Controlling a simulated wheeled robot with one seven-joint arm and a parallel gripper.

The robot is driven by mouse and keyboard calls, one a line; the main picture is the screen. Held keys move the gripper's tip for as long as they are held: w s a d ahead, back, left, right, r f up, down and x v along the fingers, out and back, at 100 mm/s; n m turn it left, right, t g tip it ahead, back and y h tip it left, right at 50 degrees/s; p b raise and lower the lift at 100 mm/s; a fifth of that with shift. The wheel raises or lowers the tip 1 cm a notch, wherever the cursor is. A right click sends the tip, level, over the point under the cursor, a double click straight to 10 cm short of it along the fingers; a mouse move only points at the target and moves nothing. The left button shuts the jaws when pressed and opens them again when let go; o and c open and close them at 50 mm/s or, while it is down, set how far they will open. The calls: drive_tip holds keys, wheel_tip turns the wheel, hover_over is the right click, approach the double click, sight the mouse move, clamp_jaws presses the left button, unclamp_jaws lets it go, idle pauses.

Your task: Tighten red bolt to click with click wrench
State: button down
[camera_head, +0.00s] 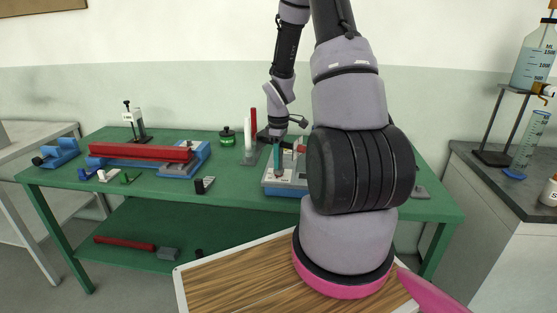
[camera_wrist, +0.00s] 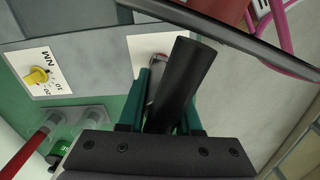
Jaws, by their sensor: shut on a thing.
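My gripper (camera_head: 277,160) points down over a grey and blue test fixture (camera_head: 285,190) on the green bench. In the wrist view its green fingers (camera_wrist: 162,88) are shut on a thick black handle (camera_wrist: 186,75), which looks like the click wrench. The handle leans to the upper right. A metal piece (camera_wrist: 156,66) shows beside the fingers at a white label with a small red mark. I cannot tell whether this is the red bolt or whether the wrench sits on it; the handle and fingers hide much of that spot.
A yellow knob (camera_wrist: 37,75) stands on an NM-marked label on the fixture. A stand (camera_head: 249,157) holds a red-handled and a white tool left of my gripper. A long red bar (camera_head: 140,152) lies on a blue fixture further left. A dark bar (camera_wrist: 235,38) crosses the wrist view.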

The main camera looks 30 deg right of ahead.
drive_tip(key=shift+m, duration=1.1)
drive_tip(key=shift+m, duration=1.1)
drive_tip(key=shift+d+m, duration=0.1)
drive_tip(key=shift+m, duration=1)
